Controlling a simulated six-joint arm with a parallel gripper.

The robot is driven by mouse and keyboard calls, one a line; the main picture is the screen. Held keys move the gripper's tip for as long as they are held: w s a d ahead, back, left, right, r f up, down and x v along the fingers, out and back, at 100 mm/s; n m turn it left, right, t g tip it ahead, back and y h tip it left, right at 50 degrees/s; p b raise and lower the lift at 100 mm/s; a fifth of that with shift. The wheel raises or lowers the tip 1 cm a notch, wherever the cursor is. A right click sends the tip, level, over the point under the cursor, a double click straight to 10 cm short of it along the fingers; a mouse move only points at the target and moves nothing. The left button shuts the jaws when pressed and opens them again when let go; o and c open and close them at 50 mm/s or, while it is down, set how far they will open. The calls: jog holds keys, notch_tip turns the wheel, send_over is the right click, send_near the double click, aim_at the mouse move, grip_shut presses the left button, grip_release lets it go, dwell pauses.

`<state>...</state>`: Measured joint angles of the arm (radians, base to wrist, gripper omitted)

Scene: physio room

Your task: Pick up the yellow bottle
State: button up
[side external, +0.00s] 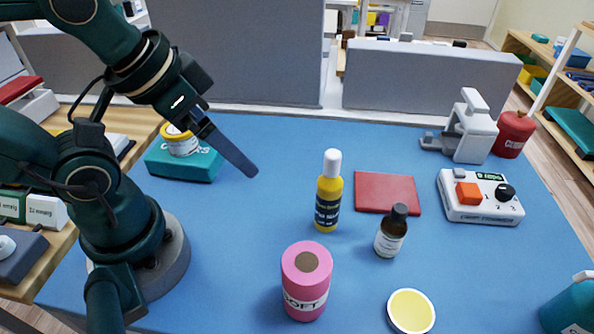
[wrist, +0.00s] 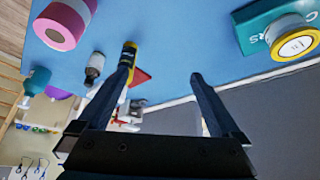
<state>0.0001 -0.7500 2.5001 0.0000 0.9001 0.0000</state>
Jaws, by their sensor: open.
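The yellow bottle (side external: 328,198) stands upright on the blue table, with a white cap and a dark label. My gripper (side external: 250,170) is in the air to the left of the bottle, apart from it; its fingers overlap in the side view. In the wrist view my gripper (wrist: 160,75) has its two fingers spread with nothing between them. There the yellow bottle (wrist: 130,48) shows just past the left finger, which hides part of it.
Around the bottle are a red pad (side external: 387,192), a small dark-capped bottle (side external: 390,238), and a pink roll (side external: 306,287). A teal box (side external: 183,165) with a yellow tape roll (side external: 181,142) on it lies left. A white device (side external: 480,204) stands right. Bare blue table lies left of the bottle.

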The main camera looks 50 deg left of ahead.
dwell(0.4)
jog(key=shift+c, duration=1.3)
